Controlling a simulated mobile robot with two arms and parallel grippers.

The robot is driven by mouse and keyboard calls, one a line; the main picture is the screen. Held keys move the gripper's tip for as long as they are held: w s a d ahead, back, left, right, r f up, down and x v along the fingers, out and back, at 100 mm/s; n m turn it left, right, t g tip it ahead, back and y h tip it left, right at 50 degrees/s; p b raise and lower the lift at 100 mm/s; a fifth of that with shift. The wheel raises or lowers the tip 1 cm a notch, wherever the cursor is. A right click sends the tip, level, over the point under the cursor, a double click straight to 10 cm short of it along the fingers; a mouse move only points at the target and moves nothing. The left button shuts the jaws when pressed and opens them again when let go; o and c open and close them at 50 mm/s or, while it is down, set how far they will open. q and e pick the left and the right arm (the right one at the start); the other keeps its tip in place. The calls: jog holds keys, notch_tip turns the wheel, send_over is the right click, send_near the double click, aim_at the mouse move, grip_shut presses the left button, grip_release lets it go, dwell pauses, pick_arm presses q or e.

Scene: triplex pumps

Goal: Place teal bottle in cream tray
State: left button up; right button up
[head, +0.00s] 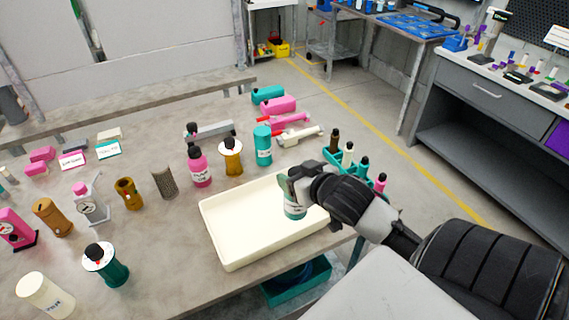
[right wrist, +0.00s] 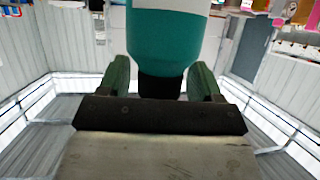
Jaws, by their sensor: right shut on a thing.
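The cream tray (head: 240,228) lies near the front edge of the table, and its floor looks bare. My right gripper (head: 296,184) is shut on the teal bottle (head: 294,210), which has a white label. The bottle is over the right part of the tray in the head view; I cannot tell whether it touches the tray floor. In the right wrist view the teal bottle (right wrist: 172,45) shows its dark neck between the fingers of the right gripper (right wrist: 163,80). My left gripper is not in view.
Another teal container (head: 263,145) stands behind the tray, beside a brown-gold one (head: 231,156) and a pink bottle (head: 199,167). A teal rack (head: 335,158) with small bottles is at the right. Several parts stand on the left; bare tabletop lies left of the tray.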

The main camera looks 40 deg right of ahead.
jog(key=shift+s+d, duration=0.35)
jog(key=shift+d, duration=0.25)
jog(key=shift+w+d, duration=0.15)
jog(key=w+a+f+p, duration=0.1)
jog(key=w+a+f, duration=0.2)
jog(key=w+f, duration=0.7)
jog(key=shift+w+a+f+p, duration=0.35)
jog(key=shift+a+f, duration=0.05)
jog(key=shift+f, duration=0.1)
jog(key=o, duration=1.4)
jog(key=shift+o, duration=0.2)
